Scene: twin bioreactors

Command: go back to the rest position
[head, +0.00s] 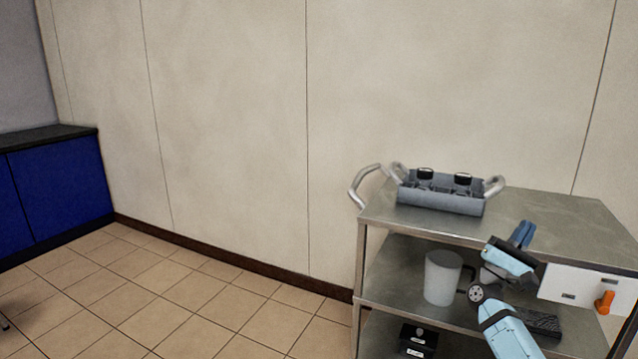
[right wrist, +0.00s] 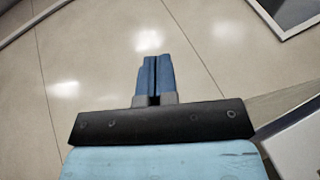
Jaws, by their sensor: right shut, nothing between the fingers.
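My right gripper (head: 522,235) is in front of the metal cart (head: 560,212) at the lower right of the head view, its blue fingers pointing up across the top shelf. In the right wrist view the two blue fingers (right wrist: 154,78) are together with nothing between them. The arm behind it is light blue and hides part of the cart's shelves. My left gripper is in neither view.
A grey tray with handles (head: 440,200) holds black-capped bottles on the cart's top shelf. A white pitcher (head: 442,278) stands on the middle shelf. A white box with an orange part (head: 605,300) is at the right.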

